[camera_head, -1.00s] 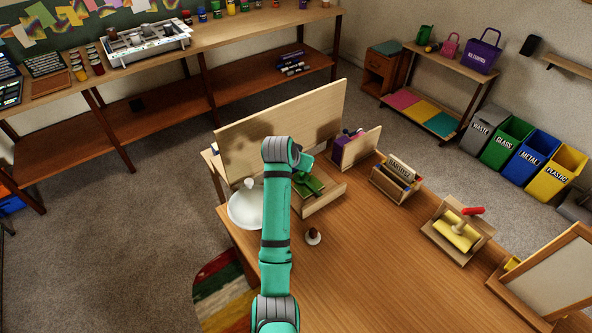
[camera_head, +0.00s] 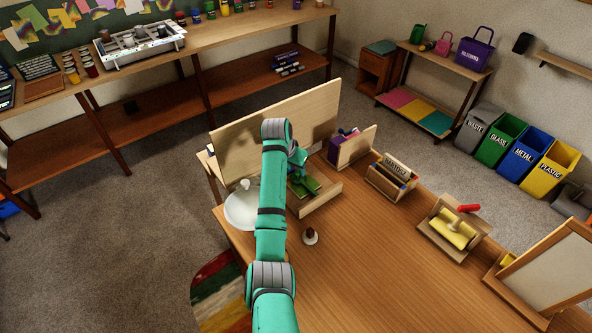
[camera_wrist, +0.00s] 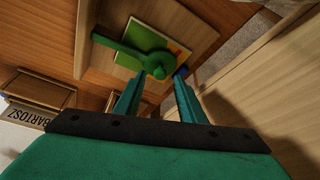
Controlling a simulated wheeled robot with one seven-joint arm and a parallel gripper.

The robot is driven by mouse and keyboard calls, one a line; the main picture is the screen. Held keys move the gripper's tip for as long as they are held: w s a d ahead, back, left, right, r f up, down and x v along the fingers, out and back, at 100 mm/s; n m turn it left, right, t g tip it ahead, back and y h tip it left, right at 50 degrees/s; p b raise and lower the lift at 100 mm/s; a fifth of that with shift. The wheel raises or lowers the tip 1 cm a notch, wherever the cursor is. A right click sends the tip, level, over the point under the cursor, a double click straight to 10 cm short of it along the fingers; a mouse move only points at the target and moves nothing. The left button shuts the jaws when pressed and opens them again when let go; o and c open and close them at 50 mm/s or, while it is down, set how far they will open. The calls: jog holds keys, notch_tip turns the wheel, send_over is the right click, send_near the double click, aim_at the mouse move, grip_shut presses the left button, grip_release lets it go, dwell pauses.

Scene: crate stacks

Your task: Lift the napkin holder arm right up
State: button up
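The napkin holder appears to be the light wooden tray (camera_head: 325,198) at the table's far left end. Its green arm (camera_head: 303,187) lies low over the napkins there. In the wrist view, the green arm (camera_wrist: 125,50) crosses green and yellow napkins (camera_wrist: 160,38) and ends in a round knob. My gripper (camera_wrist: 158,88) is open, with its two fingers apart just below the knob and nothing visible between them. Whether a finger touches the knob cannot be told. In the head view my arm hides most of my gripper (camera_head: 298,160).
A tall wooden panel (camera_head: 275,130) stands right behind the tray. A white bowl (camera_head: 242,210) is on its left, and a small dark-topped object (camera_head: 310,236) in front. A labelled wooden box (camera_head: 390,180) and a yellow roller holder (camera_head: 448,232) stand to the right. The table's front middle is clear.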

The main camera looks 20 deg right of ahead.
jog(key=shift+x, duration=1.1)
grip_shut()
jog(key=shift+a+r, duration=0.1)
